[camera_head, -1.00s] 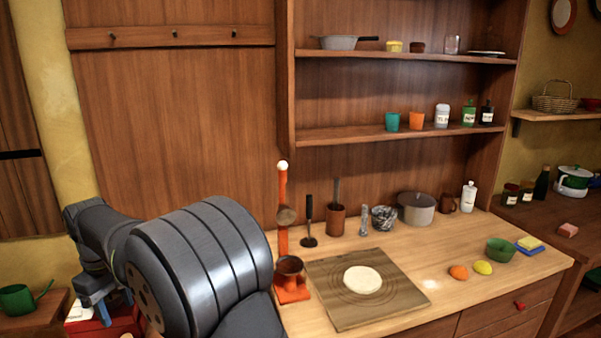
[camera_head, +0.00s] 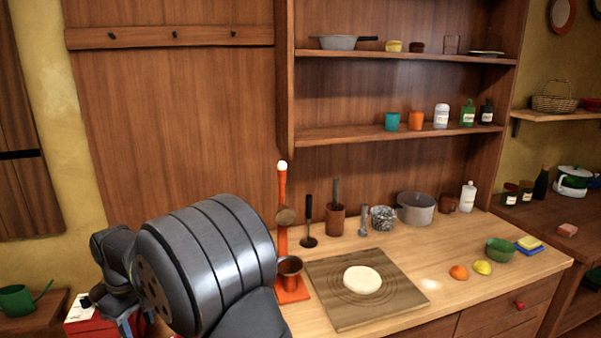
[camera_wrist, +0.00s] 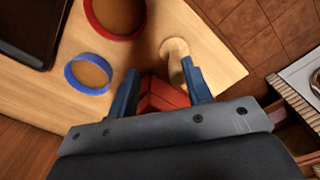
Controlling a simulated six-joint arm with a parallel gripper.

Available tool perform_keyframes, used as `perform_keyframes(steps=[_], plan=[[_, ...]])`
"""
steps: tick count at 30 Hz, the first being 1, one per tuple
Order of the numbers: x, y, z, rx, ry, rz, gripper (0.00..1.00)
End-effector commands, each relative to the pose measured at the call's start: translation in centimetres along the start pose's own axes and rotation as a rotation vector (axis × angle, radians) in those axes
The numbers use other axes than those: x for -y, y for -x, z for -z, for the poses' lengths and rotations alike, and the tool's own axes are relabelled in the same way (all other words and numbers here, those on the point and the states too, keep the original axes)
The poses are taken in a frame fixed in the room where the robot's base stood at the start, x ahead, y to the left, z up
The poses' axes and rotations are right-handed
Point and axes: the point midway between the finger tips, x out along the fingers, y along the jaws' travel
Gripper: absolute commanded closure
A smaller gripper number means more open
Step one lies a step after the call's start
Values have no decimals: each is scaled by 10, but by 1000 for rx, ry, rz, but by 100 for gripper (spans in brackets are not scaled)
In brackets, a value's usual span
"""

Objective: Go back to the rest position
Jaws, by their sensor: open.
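My gripper (camera_wrist: 160,92) shows in the wrist view with its two blue fingers apart. Below and between them are a red blocky thing (camera_wrist: 163,94) and a pale wooden knob (camera_wrist: 174,48); I see nothing clearly held. In the head view my arm fills the lower left, and the fingertips are hard to make out there, low beside a red box (camera_head: 88,326). My arm hides part of that box and of the counter's left end.
In the wrist view a blue ring-rimmed round thing (camera_wrist: 70,75) and a red-rimmed one (camera_wrist: 92,20) lie close by. In the head view an orange stand (camera_head: 291,291) is just right of my arm. A board (camera_head: 330,310) with dough (camera_head: 362,280) lies on the counter.

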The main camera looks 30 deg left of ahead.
Motion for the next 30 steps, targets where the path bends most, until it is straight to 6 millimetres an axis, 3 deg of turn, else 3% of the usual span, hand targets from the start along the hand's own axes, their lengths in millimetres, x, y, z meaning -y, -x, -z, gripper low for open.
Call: perform_keyframes(steps=[14, 30], plan=[[-51, 50, -67, -1, -3, 0, 54], [-140, 40, -127, 1, -194, 0, 54]])
